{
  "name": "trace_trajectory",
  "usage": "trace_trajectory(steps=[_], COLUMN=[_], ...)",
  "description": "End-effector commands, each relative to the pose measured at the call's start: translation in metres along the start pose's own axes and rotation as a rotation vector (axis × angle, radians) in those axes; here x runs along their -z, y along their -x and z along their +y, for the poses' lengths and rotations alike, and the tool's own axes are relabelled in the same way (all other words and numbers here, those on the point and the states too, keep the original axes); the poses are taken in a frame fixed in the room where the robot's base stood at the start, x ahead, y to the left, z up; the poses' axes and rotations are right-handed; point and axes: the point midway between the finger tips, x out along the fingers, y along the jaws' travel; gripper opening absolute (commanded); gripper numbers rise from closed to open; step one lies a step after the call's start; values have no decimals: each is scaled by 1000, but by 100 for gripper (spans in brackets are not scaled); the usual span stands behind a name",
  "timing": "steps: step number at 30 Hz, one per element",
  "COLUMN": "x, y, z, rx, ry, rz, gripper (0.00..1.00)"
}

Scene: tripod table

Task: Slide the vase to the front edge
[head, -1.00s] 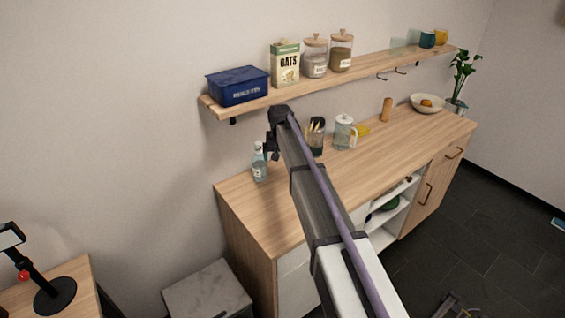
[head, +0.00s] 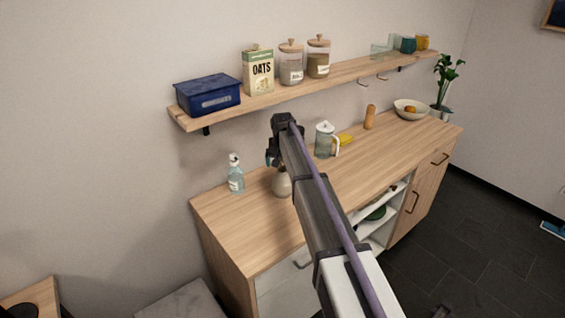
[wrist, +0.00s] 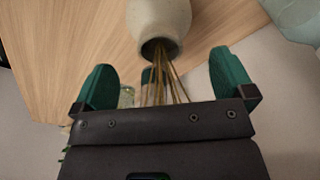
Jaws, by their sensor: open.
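The pale beige vase (head: 282,186) stands on the wooden counter top (head: 238,230), partly hidden behind my arm in the head view. In the wrist view the vase (wrist: 160,20) is at the top, its dark mouth toward my gripper and thin brown sticks coming out of it. My gripper (wrist: 165,76) is open, with its two green fingers apart. The sticks reach into the space between the fingers, and the vase body is beyond the fingertips. In the head view my gripper (head: 273,155) is above the vase, its fingers mostly hidden by the arm.
A clear bottle (head: 236,176) stands left of the vase by the wall. A glass pitcher (head: 324,140) stands to the right, farther along the counter. A shelf (head: 300,92) with a blue box (head: 208,94) and jars hangs above. The counter's near-left part is clear.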

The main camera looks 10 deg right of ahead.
Motion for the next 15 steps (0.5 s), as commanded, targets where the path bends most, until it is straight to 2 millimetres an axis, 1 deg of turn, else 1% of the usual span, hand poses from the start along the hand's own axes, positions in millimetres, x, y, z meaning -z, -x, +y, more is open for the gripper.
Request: trace_trajectory(steps=[1,7,9,11,15], x=[-1,-1,-1,-1,0], y=[-21,-61,-71,-76,-79], z=[0,0,0,0,0], rx=[0,0,0,0,0], ry=[0,0,0,0,0], rz=[0,0,0,0,0], gripper=[100,100,100,100,100])
